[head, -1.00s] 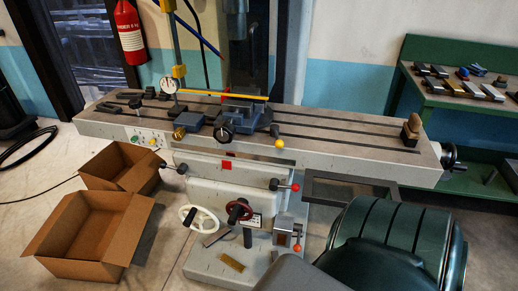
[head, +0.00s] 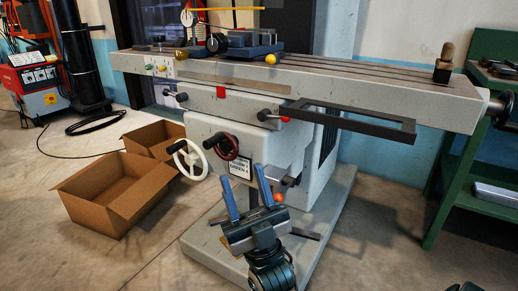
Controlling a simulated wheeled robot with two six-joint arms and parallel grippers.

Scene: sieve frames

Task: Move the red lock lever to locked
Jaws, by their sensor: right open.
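The milling machine (head: 150,62) stands ahead. A short lever with a red knob (head: 285,119) sticks out to the right from its front, below the table. Lower down, an orange-red ball knob (head: 279,198) shows just behind my right gripper; its mounting is largely hidden. I cannot tell from the picture which of the two is the lock lever. My right gripper (head: 242,174) reaches up from the bottom, its two blue fingers open and empty. It is in front of the machine's lower body, left of the orange-red knob.
A dark rectangular frame (head: 350,124) juts out right of the upper lever. A white handwheel (head: 190,160) and a dark red handwheel (head: 222,146) are left of my gripper. Cardboard boxes (head: 115,221) lie on the floor at left. A green bench (head: 448,190) stands at right.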

